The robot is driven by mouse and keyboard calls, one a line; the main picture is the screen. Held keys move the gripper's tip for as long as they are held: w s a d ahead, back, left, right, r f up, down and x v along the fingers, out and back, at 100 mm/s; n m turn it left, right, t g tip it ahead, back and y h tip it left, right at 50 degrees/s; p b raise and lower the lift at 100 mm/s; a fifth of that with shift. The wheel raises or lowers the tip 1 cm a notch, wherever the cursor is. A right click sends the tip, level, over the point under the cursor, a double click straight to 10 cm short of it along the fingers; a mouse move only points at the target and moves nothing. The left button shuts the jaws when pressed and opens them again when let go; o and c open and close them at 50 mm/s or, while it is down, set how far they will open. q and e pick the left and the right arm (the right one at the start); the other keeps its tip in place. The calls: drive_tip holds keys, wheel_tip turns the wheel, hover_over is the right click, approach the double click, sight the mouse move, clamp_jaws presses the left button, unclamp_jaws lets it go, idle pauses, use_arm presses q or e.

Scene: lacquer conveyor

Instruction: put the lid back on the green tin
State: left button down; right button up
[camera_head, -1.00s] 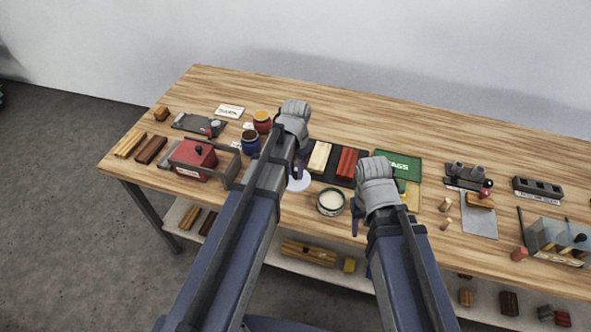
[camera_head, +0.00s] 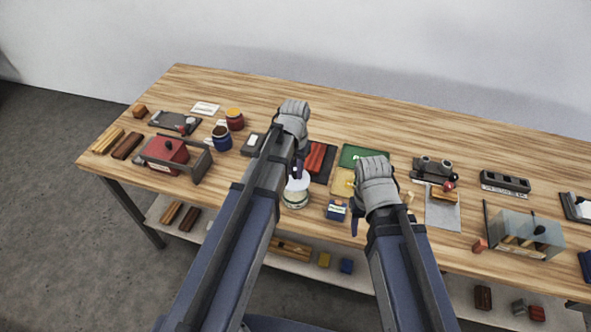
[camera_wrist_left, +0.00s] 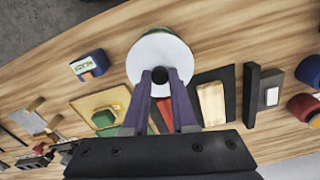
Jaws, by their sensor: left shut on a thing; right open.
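My left gripper (camera_head: 297,172) is shut on the dark knob (camera_wrist_left: 159,75) of a round pale lid (camera_wrist_left: 150,50). The lid (camera_head: 298,184) is over the green tin (camera_head: 295,200), a short round tin with a pale band, near the front of the bench. The lid looks about level. It covers the tin's mouth in the head view and hides most of it in the left wrist view. I cannot tell whether the lid touches the rim. My right gripper (camera_head: 355,226) is open and empty to the right of the tin, its fingers partly hidden by its wrist.
A small blue labelled box (camera_head: 337,210) stands just right of the tin. Behind are a dark tray with red blocks (camera_head: 316,157) and a green mat (camera_head: 352,154). A blue jar (camera_head: 222,137) and a red box (camera_head: 167,153) stand left.

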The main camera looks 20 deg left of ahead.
use_arm(q)
drive_tip(key=shift+f+b, duration=2.8)
drive_tip(key=shift+f, duration=0.2)
drive_tip(key=shift+f, duration=0.15)
drive_tip(key=shift+c, duration=0.8)
unclamp_jaws()
drive_tip(key=shift+r+p, duration=3.4)
drive_tip(key=shift+r, duration=0.15)
drive_tip(key=shift+c, duration=0.2)
